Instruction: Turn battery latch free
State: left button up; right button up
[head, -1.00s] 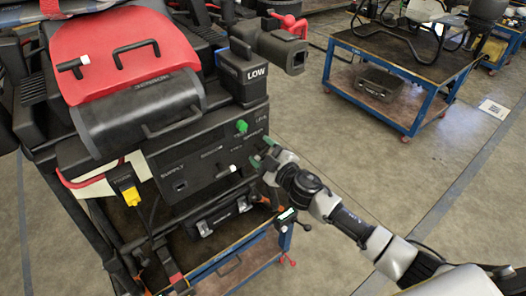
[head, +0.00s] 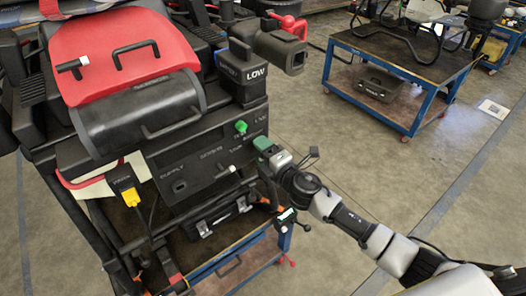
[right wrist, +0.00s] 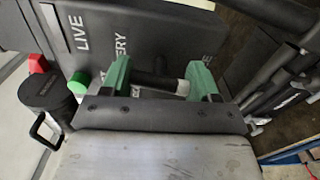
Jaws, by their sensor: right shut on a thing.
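The battery latch (right wrist: 155,80) is a dark bar with a pale end on the black panel (right wrist: 150,30) in the right wrist view. My right gripper (right wrist: 160,77) has green fingers, one at each end of the bar, and is shut on it. Panel lettering, partly covered, includes "LIVE". My left gripper is in neither view.
A green knob (head: 240,126) sits just above my right gripper. A yellow-tipped connector (head: 130,195) hangs at left. A black case (head: 218,215) lies under the panel on a blue-framed cart (head: 232,262). Another cart (head: 400,62) stands behind at right.

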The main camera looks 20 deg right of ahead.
jog(key=shift+r+n, duration=0.15)
jog(key=shift+n, duration=0.45)
jog(key=o, duration=0.8)
